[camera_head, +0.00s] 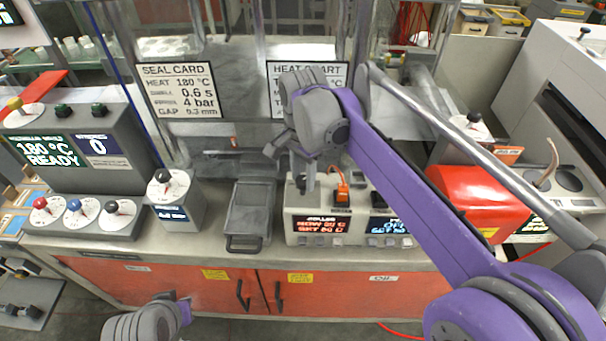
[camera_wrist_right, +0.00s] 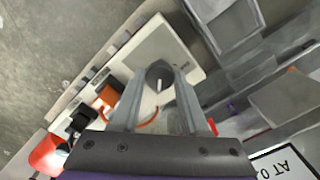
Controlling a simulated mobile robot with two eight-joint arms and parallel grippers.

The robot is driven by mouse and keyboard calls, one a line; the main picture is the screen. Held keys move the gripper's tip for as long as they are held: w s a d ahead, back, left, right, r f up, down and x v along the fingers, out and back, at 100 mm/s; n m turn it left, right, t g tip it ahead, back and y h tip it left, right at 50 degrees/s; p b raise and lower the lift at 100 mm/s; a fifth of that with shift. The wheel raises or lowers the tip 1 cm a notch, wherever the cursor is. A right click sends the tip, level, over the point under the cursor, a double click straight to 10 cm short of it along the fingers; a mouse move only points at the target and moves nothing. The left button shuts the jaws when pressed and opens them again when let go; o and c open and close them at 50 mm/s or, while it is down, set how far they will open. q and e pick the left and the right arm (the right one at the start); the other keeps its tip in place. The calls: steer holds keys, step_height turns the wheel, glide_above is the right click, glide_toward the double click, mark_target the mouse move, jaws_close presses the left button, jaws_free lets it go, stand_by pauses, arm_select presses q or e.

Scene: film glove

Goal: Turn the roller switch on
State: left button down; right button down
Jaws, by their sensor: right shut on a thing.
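A cream control box (camera_head: 300,240) stands on the bench, with a red display and a blue display on its front. My right gripper (camera_head: 306,182) is over the left part of its top. In the right wrist view my right gripper (camera_wrist_right: 158,88) is shut on a dark round knob (camera_wrist_right: 159,74) with a pale pointer mark. The knob sits on a pale square plate. In the head view the gripper mostly hides it. The box's lettering is too small to read surely. Part of my left arm shows at the bottom left; its fingers are not visible.
An orange switch (camera_head: 342,188) stands on the box just right of my gripper. A grey tray (camera_head: 248,215) is to the left. A knob box (camera_head: 178,205) and a READY console (camera_head: 80,150) stand farther left. A red rounded housing (camera_head: 475,200) is at the right.

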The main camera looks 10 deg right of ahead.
mark_target(303, 180)
steer(key=shift+c, duration=2.1)
jaws_free()
step_height(303, 180, up, 11)
steer(key=shift+p, duration=0.4)
steer(key=shift+f, duration=0.1)
steer(key=s+d+f+n+t, duration=0.2)
steer(key=s+f+n+t, duration=0.1)
steer(key=s+f+n, duration=0.3)
steer(key=s+d+f+n+t, duration=0.3)
steer(key=s+f+n, duration=0.3)
steer(key=s+f, duration=0.5)
step_height(303, 180, down, 4)
steer(key=shift+d+f, duration=0.15)
steer(key=shift+f, duration=0.05)
